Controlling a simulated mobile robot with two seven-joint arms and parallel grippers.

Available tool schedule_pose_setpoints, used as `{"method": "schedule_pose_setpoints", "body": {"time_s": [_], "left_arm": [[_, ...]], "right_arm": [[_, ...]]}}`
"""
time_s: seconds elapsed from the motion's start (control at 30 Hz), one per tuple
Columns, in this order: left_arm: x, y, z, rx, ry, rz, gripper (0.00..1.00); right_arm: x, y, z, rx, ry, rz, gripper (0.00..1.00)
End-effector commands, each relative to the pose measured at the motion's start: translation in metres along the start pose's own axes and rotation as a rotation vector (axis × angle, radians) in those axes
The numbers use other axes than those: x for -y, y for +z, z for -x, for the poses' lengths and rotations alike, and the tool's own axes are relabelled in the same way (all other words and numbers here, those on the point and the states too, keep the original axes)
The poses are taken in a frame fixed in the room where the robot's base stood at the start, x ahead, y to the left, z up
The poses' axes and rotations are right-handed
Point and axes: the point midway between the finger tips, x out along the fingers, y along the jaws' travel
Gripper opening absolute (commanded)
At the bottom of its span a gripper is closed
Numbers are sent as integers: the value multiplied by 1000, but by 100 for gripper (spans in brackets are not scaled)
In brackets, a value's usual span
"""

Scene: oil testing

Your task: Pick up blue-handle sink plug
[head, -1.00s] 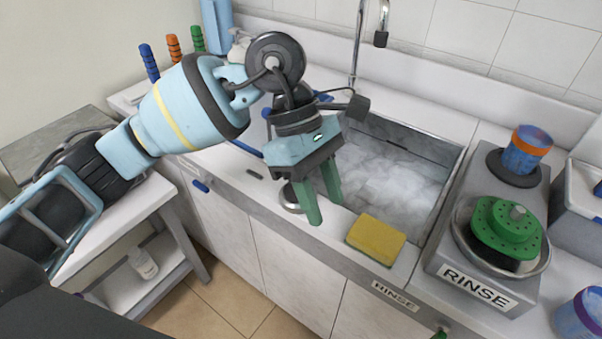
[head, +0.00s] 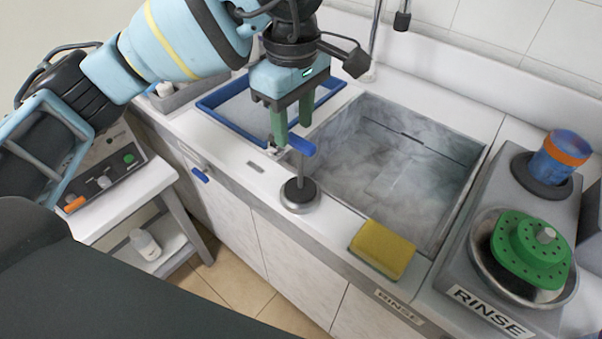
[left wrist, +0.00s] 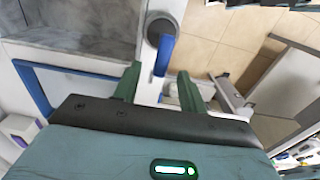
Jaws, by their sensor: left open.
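The sink plug has a blue handle (head: 301,145) on a thin stem above a round dark and grey base (head: 300,193). It stands upright on the counter's front strip, left of the sink. My left gripper (head: 292,132) is open just above it, fingers pointing down around the handle's height. In the left wrist view the blue handle (left wrist: 163,56) shows between the green fingers (left wrist: 158,84), with the round base (left wrist: 161,28) beyond. I cannot tell whether a finger touches the handle. My right gripper is not in view.
The sink (head: 400,170) holds cloudy water right of the plug. A yellow sponge (head: 382,249) lies on its front edge. A blue-rimmed tray (head: 220,98) lies behind the gripper. The rinse station (head: 490,312) with a green perforated disc (head: 530,250) is at right.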

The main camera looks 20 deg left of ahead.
Motion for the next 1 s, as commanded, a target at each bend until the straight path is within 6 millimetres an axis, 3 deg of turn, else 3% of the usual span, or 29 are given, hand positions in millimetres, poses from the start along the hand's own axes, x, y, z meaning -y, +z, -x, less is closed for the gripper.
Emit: {"method": "schedule_pose_setpoints", "body": {"time_s": [0.23,0.6,0.87,1.0], "left_arm": [[0,4,-9,1,1,-2,42],[0,14,-51,1,2,-1,42],[0,14,-54,2,2,-1,42],[0,14,-54,2,2,-1,25]], "right_arm": [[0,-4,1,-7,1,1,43],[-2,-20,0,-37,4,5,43],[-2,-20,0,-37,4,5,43],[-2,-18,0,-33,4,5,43]]}}
